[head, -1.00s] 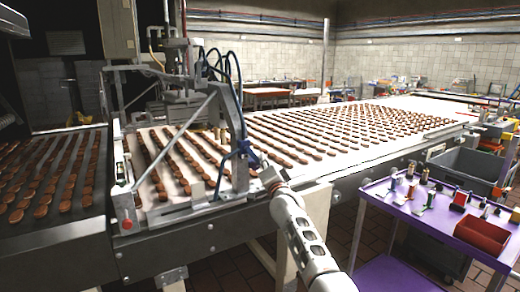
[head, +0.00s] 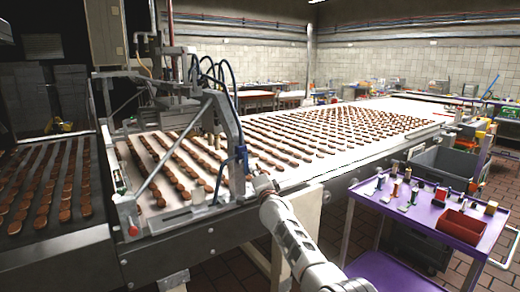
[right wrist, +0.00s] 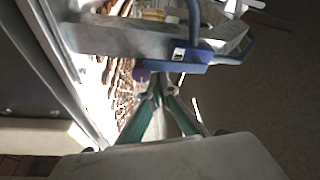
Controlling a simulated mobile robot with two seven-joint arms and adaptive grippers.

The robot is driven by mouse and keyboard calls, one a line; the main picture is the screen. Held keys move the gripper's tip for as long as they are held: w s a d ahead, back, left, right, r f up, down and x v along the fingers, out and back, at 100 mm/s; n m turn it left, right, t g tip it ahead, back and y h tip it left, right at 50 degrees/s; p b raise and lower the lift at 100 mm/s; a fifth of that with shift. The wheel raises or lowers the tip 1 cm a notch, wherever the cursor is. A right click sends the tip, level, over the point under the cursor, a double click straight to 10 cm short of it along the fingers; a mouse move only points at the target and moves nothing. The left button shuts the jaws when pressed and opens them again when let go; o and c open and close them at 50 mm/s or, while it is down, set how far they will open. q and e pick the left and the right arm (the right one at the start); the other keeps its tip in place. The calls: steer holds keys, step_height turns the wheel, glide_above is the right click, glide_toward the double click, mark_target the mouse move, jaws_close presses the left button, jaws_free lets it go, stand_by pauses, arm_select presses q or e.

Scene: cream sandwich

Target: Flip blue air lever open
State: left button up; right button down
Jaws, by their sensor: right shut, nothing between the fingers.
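The blue air lever (head: 241,152) sits on the grey metal frame at the near side of the conveyor. In the right wrist view its blue part (right wrist: 186,58) shows close up, with a blue hose curving at its right. My right gripper (head: 258,180) is just below and to the right of the lever in the head view. In the right wrist view the right gripper (right wrist: 164,82) has its green-edged fingers drawn together, with nothing between them. The tips are just below the blue part; I cannot tell if they touch it. My left gripper is not in view.
The conveyor (head: 390,110) carries rows of brown biscuits. A metal frame (head: 228,117) with dark blue hoses stands over it. A purple cart (head: 400,212) with small items and a red bin (head: 461,226) stands at the right. A grey tub (head: 440,165) is behind it.

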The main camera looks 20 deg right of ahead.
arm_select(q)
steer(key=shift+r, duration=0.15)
arm_select(e)
steer(key=shift+s+a+f, duration=0.1)
steer(key=shift+a+f, duration=0.25)
steer(key=shift+a, duration=0.1)
stand_by(0.3)
